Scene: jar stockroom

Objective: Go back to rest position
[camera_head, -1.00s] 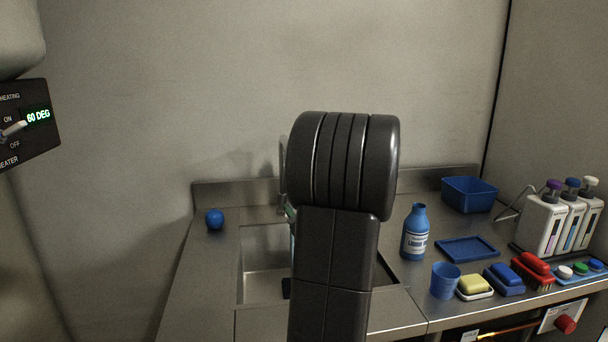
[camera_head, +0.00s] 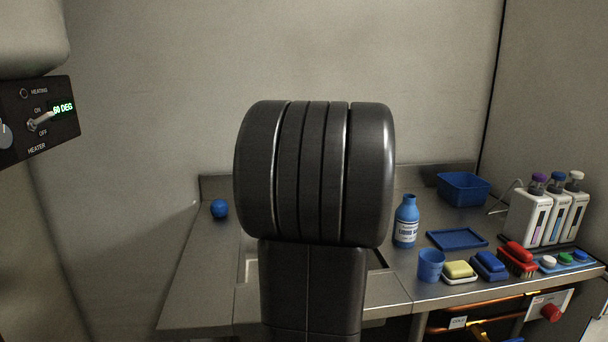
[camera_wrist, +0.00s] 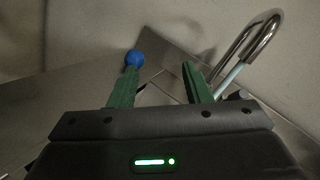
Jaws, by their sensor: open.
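My arm (camera_head: 312,180) rises through the middle of the head view and hides much of the sink (camera_head: 252,262). My gripper (camera_wrist: 163,75) shows in the wrist view with two green fingers spread apart and nothing between them. Its fingers are not visible in the head view. A blue ball (camera_wrist: 135,58) appears beyond the left fingertip in the wrist view; whether they touch is hard to tell from that angle. In the head view the blue ball (camera_head: 219,208) lies at the counter's back left.
A curved metal faucet (camera_wrist: 250,42) stands right of my gripper. The counter's right side holds a blue bottle (camera_head: 406,222), blue cup (camera_head: 431,265), blue tray (camera_head: 457,239), blue bin (camera_head: 463,189), brushes and dispensers (camera_head: 545,215). A heater panel (camera_head: 38,118) hangs at left.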

